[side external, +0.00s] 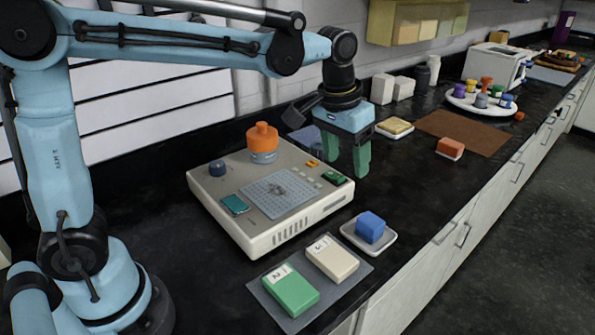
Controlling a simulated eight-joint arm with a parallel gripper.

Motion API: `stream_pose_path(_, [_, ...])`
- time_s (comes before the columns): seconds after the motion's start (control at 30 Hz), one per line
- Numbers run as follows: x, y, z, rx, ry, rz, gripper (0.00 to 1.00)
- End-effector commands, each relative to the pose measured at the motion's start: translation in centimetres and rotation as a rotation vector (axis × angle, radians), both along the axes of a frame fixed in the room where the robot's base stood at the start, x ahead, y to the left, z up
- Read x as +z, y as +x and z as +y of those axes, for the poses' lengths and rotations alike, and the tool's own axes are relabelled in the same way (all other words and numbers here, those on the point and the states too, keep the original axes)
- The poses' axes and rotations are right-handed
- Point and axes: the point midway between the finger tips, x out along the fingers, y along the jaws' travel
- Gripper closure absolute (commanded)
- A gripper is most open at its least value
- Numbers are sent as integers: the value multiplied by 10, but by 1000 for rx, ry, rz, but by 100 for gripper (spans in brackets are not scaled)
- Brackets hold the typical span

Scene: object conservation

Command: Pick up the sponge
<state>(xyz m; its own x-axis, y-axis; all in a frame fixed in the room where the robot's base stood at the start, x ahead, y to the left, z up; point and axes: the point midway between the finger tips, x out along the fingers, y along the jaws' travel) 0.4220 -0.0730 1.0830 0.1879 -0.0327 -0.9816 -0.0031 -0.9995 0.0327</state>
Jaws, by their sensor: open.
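Several sponge-like blocks show, and I cannot tell for sure which is the sponge. A blue block (371,226) sits on a small white dish (349,237) near the counter's front edge. A tan, flat block (397,125) lies on another white dish (381,132) behind and right of my gripper.
A green block (290,291) and a cream block (332,259) lie on a grey mat (270,302) in front. A round white tray (458,101) holds several coloured pieces.

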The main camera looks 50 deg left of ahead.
Motion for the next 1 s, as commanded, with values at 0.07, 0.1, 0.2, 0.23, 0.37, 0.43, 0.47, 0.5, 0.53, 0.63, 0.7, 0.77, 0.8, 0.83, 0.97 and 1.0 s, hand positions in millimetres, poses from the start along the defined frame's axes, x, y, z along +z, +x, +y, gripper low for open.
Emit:
stream_pose_path(0.07, [-7, 16, -12, -3, 6, 45, 34])
stream_pose_path(0.1, [-11, 22, -17, -4, 9, 67, 34])
stream_pose_path(0.2, [-21, 34, -29, -4, 17, 116, 34])
stream_pose_path(0.23, [-24, 37, -32, -4, 20, 128, 34])
stream_pose_path(0.37, [-34, 46, -42, -1, 28, 169, 34])
stream_pose_path(0.43, [-37, 48, -45, -1, 31, 182, 34])
stream_pose_path(0.47, [-38, 49, -46, -1, 32, 185, 34])
stream_pose_path(0.5, [-40, 49, -46, -1, 33, 188, 34])
stream_pose_path(0.53, [-42, 49, -47, -1, 33, 190, 34])
stream_pose_path(0.63, [-53, 50, -47, -1, 33, 191, 34])
stream_pose_path(0.7, [-64, 49, -47, -1, 33, 191, 34])
stream_pose_path(0.77, [-75, 50, -47, 0, 33, 190, 34])
stream_pose_path(0.8, [-81, 50, -47, 0, 33, 190, 34])
stream_pose_path(0.83, [-86, 50, -47, 0, 33, 190, 34])
stream_pose_path(0.97, [-102, 50, -46, 0, 33, 189, 34])
stream_pose_path(1.0, [-104, 50, -46, 0, 33, 189, 34])
